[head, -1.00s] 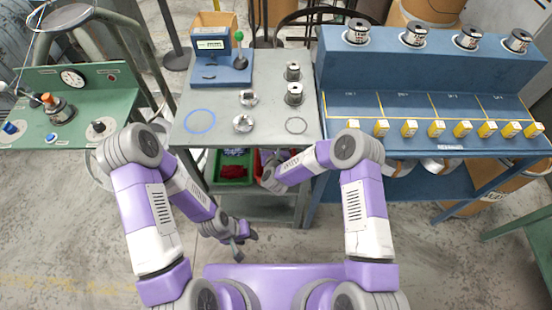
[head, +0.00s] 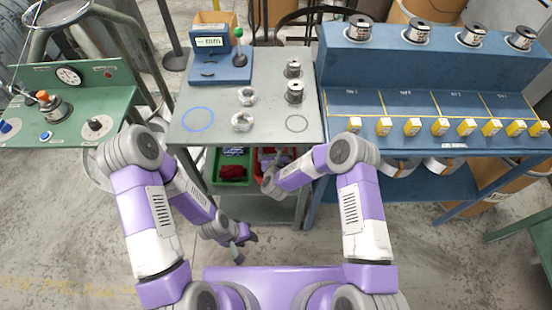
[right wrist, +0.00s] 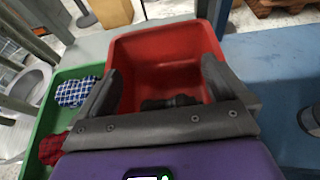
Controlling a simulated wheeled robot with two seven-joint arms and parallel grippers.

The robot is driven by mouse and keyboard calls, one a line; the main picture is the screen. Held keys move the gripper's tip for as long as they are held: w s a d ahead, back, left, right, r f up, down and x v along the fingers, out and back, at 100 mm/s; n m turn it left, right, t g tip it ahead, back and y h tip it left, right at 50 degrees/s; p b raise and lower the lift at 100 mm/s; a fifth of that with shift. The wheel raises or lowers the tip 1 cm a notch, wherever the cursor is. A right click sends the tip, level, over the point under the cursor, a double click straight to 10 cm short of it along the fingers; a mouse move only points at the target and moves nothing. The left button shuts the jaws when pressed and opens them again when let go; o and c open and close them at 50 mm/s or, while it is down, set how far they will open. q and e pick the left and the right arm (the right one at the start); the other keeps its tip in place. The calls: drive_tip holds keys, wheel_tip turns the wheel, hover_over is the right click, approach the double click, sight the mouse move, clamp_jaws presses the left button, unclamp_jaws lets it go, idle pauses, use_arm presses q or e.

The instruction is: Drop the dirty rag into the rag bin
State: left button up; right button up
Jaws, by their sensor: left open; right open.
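A red bin (right wrist: 160,55) stands on the shelf under the grey table; a bit of its rim shows in the head view (head: 259,153). A dark crumpled thing (right wrist: 170,102) lies in the bin, partly behind my gripper; it may be the dirty rag, but I cannot tell for sure. My right gripper (right wrist: 160,88) is open above the bin, with nothing visible between its fingers. My left gripper (head: 243,248) is open and empty, low in front of the table.
A green bin (right wrist: 62,85) stands just left of the red one, with a blue checked cloth (right wrist: 75,92) and a dark red cloth (right wrist: 52,148) in it. The grey table top (head: 270,110) is close above. A blue bench (head: 440,145) stands to the right.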

use_arm(q)
wheel_tip(320, 180, up, 2)
drive_tip(key=shift+r+p, duration=0.2)
drive_tip(key=shift+p, duration=0.9)
use_arm(e)
drive_tip(key=v, duration=0.7)
drive_tip(key=shift+s+r, duration=0.1)
